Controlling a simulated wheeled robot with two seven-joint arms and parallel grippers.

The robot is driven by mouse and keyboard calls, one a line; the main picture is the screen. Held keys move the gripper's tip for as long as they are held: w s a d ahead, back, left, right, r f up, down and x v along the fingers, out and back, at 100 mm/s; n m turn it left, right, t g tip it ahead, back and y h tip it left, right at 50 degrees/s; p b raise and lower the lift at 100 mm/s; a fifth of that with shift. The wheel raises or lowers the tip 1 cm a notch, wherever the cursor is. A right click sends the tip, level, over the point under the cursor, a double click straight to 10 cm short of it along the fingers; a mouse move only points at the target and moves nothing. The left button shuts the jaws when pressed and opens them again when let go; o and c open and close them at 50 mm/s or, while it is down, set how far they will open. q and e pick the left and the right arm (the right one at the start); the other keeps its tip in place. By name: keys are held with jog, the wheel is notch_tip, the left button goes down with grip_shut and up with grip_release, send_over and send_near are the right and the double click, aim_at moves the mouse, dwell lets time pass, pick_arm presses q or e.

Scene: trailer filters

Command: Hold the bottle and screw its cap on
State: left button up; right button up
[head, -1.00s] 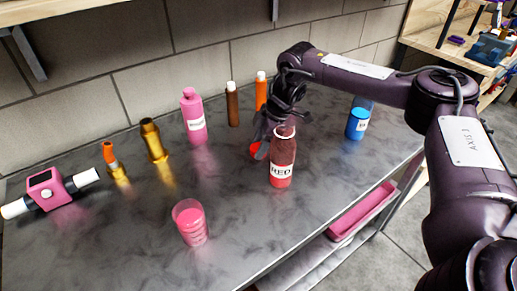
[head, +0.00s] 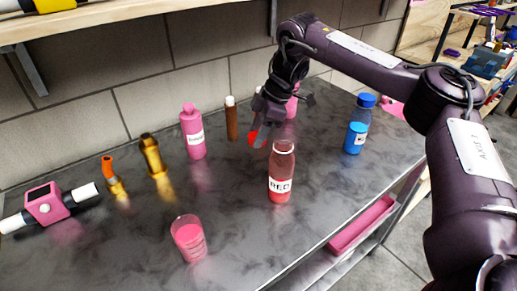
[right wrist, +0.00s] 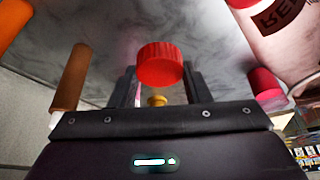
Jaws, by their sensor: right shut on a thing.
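The red bottle (head: 280,180) with the label "RED" stands upright on the grey counter, its neck bare and uncapped. My right gripper (head: 258,128) is behind and left of the bottle's neck, apart from it in the head view. It is shut on a red cap (head: 253,138). In the right wrist view the ribbed red cap (right wrist: 160,65) sits between the two fingers, and part of the labelled bottle (right wrist: 287,35) shows at the upper right. My left gripper is not in view.
A pink bottle (head: 193,133), a brown tube (head: 232,120) and gold fittings (head: 153,158) stand behind and left. A pink cup (head: 189,240) stands at the front. A blue bottle (head: 356,132) stands right.

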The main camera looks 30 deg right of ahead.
pick_arm(q)
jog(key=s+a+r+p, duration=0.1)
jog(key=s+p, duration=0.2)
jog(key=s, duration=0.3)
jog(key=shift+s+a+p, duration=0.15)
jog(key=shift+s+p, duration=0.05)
jog(key=shift+p, duration=0.1)
pick_arm(e)
notch_tip(320, 180, up, 10)
jog(key=shift+r, duration=0.25)
jog(key=s+a+m+t+h, duration=0.3)
jog(key=s+a+m, duration=0.3)
jog(key=m, duration=0.8)
jog(key=shift+a+r+h, duration=0.2)
jog(key=shift+a+h, duration=0.5)
jog(key=shift+a, duration=1.2)
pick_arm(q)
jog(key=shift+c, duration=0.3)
